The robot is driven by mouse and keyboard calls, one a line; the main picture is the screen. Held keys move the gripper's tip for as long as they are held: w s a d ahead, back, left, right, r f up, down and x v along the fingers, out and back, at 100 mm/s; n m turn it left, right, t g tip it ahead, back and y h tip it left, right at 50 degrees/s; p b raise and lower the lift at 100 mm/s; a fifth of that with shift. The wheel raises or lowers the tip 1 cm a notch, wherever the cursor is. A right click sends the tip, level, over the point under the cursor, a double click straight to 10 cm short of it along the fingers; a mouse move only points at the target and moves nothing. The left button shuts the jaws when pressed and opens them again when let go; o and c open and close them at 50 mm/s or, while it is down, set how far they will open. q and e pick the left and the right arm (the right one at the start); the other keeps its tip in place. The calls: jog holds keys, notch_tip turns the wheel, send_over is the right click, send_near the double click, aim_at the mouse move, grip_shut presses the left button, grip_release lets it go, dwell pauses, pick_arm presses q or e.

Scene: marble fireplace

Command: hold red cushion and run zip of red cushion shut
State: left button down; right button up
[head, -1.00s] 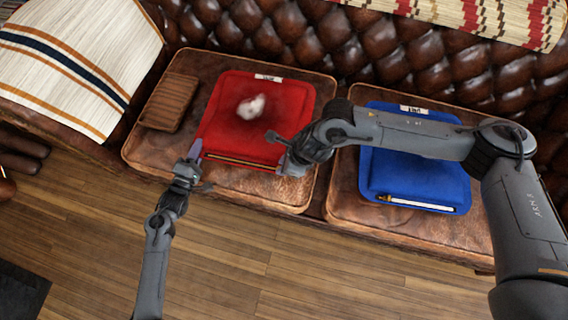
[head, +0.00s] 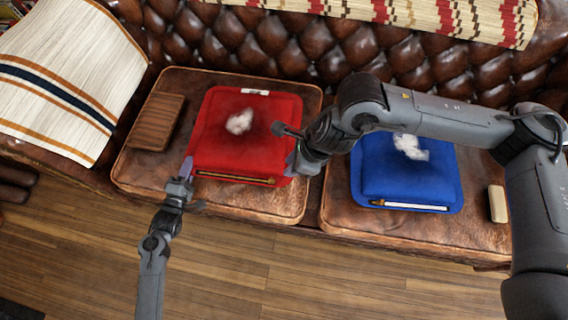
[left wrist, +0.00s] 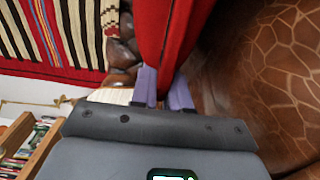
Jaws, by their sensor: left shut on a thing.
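The red cushion (head: 247,145) lies on the left brown leather seat, with a white fluffy patch on top. Its zip (head: 235,178) runs along the front edge; the slider is too small to make out. My left gripper (head: 187,170) is at the cushion's front left corner. In the left wrist view its two purple fingers (left wrist: 163,88) are shut on the red cushion (left wrist: 168,40), which stands between them. My right gripper (head: 294,162) is at the cushion's front right corner, close to the zip's right end. Its fingers are partly hidden, so grip and contact cannot be told.
A blue cushion (head: 400,180) with white fluff and a zip along its front lies on the right seat, partly under my right arm. A beige block (head: 497,203) lies right of it. The tufted backrest (head: 270,45) stands behind.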

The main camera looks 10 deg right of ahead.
pick_arm(q)
jog(key=c, duration=1)
grip_release()
jog(key=shift+c, duration=0.2)
